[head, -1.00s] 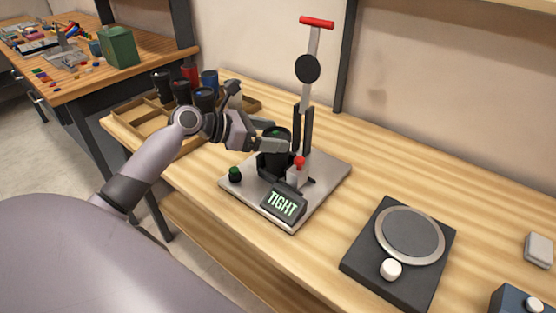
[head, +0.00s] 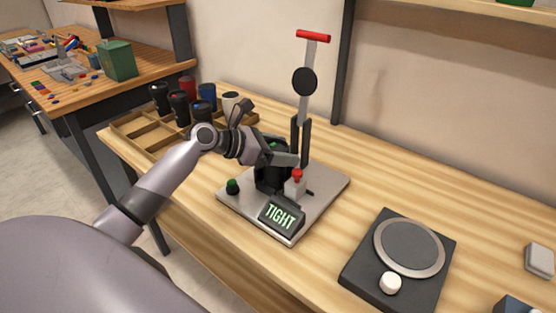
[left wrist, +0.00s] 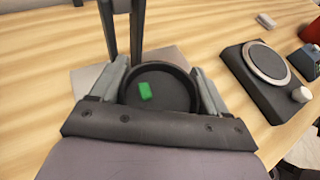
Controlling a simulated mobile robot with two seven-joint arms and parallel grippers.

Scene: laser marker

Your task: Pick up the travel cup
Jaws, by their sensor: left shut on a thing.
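The black travel cup (left wrist: 175,82), with a green mark on its top, stands in the marking fixture (head: 325,190). My left gripper (head: 284,153) is shut on the cup, with one finger on each side of it near the top. The left wrist view looks down on the round top between the two fingers. My right gripper is not in view.
The fixture has a display (head: 282,215) reading "TIGHT", a green button (head: 232,187), a red-topped knob (head: 297,176) and a tall red-handled lever (head: 313,36) close behind the cup. A wooden tray (head: 140,140) with several cups stands left. A black turntable unit (head: 385,268) stands right.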

